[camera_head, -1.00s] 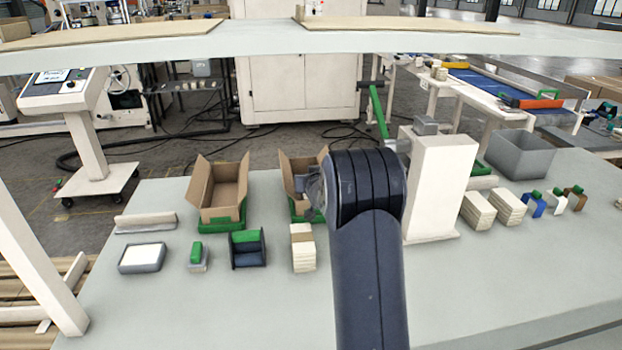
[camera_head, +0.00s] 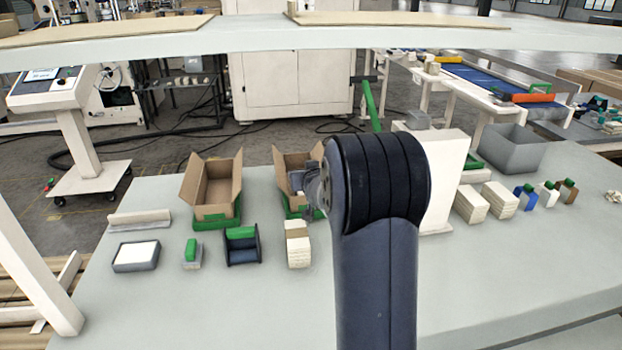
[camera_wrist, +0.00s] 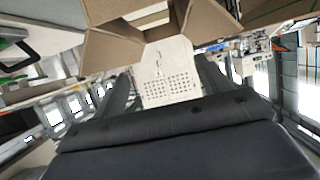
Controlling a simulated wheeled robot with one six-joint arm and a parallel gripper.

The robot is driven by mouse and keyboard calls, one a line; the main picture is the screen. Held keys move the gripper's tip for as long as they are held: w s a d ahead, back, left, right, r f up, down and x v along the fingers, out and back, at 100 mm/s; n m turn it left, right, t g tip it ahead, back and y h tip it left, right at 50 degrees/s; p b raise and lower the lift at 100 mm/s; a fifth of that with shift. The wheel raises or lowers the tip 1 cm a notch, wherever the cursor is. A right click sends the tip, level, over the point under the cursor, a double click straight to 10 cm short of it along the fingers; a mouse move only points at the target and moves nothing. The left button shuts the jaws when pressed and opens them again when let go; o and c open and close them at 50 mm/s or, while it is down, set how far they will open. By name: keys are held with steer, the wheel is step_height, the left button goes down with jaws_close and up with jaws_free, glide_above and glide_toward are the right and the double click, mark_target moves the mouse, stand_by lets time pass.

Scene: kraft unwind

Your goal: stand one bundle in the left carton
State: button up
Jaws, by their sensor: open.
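The left carton (camera_head: 212,190) is brown, with raised flaps, and stands in a green base at the back of the table. Its inside looks empty from here. A second carton (camera_head: 290,180) stands to its right, partly hidden by my arm. A pale bundle with a brown band (camera_head: 297,246) lies on the table in front of the second carton. My gripper (camera_head: 314,186) is at the second carton's right side, mostly hidden by my arm. In the wrist view my gripper (camera_wrist: 163,74) has its fingers apart with nothing held; brown carton flaps (camera_wrist: 115,50) show beyond them.
Pale stacks (camera_head: 470,204) and small coloured holders (camera_head: 525,197) stand at the right. A dark green-topped holder (camera_head: 242,246) and tray (camera_head: 136,256) stand front left. The table's front middle is clear.

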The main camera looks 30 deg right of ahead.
steer(key=shift+v, duration=2.7)
